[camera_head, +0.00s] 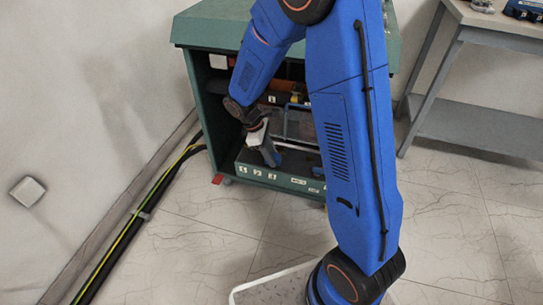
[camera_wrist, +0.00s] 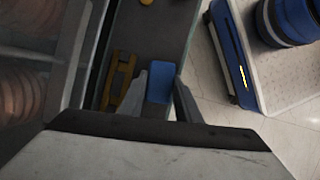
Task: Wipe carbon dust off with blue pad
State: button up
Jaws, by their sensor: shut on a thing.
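My gripper (camera_head: 268,152) reaches into the open front of the green transformer cabinet (camera_head: 215,125). In the wrist view my gripper (camera_wrist: 160,98) has its two grey fingers on either side of the blue pad (camera_wrist: 160,82) and is shut on it. In the head view a bit of blue shows by the fingertips, low in the cabinet, above its front sill. I cannot tell whether the pad touches a surface. A brown-orange cylinder (camera_head: 277,98) lies in the cabinet behind my gripper. I cannot make out any carbon dust. My arm hides the right part of the opening.
Reddish-brown coils (camera_wrist: 15,100) show at the left of the wrist view. A yellow-brown tool (camera_wrist: 118,82) lies beside the pad. Black cables (camera_head: 130,225) run along the left wall. A grey table (camera_head: 480,120) stands at the right. The floor before the cabinet is clear.

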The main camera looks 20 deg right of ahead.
aim_at(252, 155)
jog(key=shift+f, duration=0.4)
dwell(0.3)
jog(key=shift+w+a, duration=0.65)
jog(key=shift+a, duration=0.3)
jog(key=shift+w+a, duration=0.65)
jog(key=shift+a, duration=0.25)
jog(key=shift+w+a, duration=0.65)
jog(key=shift+a, duration=0.3)
jog(key=shift+w+a+r, duration=0.1)
jog(key=shift+w+a, duration=1.1)
jog(key=shift+a, duration=0.3)
jog(key=shift+w+d, duration=0.5)
jog(key=shift+w, duration=0.05)
jog(key=shift+d, duration=0.1)
